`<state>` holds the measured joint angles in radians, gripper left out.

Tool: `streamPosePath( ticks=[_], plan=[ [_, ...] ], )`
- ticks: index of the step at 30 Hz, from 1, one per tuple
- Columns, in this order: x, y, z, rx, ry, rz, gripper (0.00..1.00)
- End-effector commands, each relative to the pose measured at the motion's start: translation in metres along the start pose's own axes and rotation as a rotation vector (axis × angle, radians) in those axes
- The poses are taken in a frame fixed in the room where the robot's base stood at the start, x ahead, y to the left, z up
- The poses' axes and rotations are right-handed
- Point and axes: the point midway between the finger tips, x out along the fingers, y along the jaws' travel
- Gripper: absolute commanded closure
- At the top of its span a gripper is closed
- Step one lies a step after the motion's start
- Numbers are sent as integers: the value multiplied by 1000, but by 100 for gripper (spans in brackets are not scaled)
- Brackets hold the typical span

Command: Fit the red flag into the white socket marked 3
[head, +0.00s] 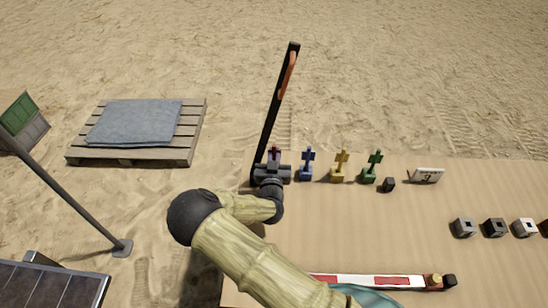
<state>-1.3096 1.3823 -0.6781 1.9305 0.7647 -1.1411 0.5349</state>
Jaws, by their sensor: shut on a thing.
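The red flag (274,149) is a small upright piece at the left end of a row of flags on the table's far edge. My gripper (273,160) is shut on it and hides most of its lower part. I cannot tell whether its base rests on the table. A pale, white-topped socket block (525,227) stands at the far right of the table, well apart from my gripper. Its marking is too small to read.
Blue (307,164), yellow (340,165) and green (373,166) flags stand right of my gripper. A tall dark post with orange (279,100) rises behind it. Grey (464,228) and black (495,228) blocks neighbour the pale socket. A striped bar (365,281) lies in front. The table's middle is clear.

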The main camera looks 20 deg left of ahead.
Motion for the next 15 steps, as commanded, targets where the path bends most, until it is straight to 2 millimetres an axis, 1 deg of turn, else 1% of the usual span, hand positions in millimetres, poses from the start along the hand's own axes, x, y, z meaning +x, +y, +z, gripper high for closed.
streamPosePath(
  ticks=[5,7,11,15],
  plan=[
    [0,-1,-8,1,1,-1,100],
    [0,-1,-15,2,2,-1,100],
    [0,-1,-32,4,2,-1,100],
    [0,-1,-53,5,2,-1,100]
  ],
)
